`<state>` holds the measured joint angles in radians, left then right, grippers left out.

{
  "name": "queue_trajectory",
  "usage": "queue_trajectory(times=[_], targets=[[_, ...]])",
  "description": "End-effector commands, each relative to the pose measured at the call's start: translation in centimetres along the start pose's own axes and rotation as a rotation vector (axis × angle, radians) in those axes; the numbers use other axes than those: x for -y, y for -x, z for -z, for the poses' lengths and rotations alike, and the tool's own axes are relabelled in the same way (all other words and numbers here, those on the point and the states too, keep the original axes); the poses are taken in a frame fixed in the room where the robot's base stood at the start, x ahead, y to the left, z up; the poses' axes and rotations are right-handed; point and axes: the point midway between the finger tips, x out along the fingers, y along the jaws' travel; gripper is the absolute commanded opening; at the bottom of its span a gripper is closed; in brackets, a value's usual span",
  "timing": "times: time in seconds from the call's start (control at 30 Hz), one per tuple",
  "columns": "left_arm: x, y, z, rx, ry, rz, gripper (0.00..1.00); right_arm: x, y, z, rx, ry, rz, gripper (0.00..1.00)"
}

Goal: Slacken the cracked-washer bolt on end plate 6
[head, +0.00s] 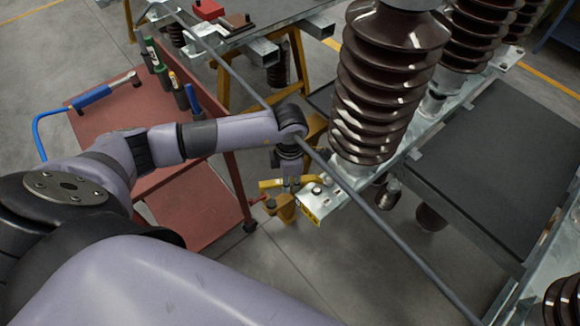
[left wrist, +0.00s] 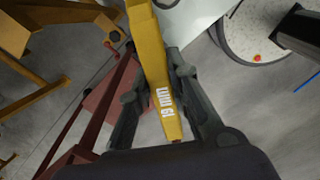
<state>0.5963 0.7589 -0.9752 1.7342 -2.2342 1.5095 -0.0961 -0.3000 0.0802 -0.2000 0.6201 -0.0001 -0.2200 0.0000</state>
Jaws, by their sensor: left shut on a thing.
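My left gripper (head: 291,184) points down beside a galvanised end plate (head: 328,198) with a yellow label (head: 309,214); its number is too small to read. The gripper is shut on a yellow wrench (head: 270,184). In the left wrist view the wrench (left wrist: 157,75), with white lettering, lies between the two dark fingers (left wrist: 152,62). The wrench reaches toward the plate; I cannot tell whether it sits on a bolt. A small bolt head (head: 316,189) shows on the plate. No washer crack can be made out. My right gripper is not in view.
A brown ribbed insulator (head: 388,80) stands just behind the plate. A long grey rail (head: 390,235) crosses close to the gripper. A dark panel (head: 500,165) lies at right.

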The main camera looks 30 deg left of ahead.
Motion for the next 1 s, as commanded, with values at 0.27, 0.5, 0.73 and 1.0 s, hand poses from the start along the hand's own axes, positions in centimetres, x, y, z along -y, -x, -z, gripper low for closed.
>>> queue_trajectory(times=[0.27,0.5,0.73,1.0], targets=[[0.1,0.0,0.0,0.001,0.013,0.000,0.00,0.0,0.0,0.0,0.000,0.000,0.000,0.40],[0.1,1.2,-0.1,0.001,0.011,-0.002,0.00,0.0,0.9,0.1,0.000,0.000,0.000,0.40],[0.1,3.1,-0.1,0.001,0.010,-0.001,0.00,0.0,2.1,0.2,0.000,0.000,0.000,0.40],[0.1,5.3,-0.1,0.001,0.011,-0.001,0.00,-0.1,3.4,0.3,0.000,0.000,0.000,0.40]])
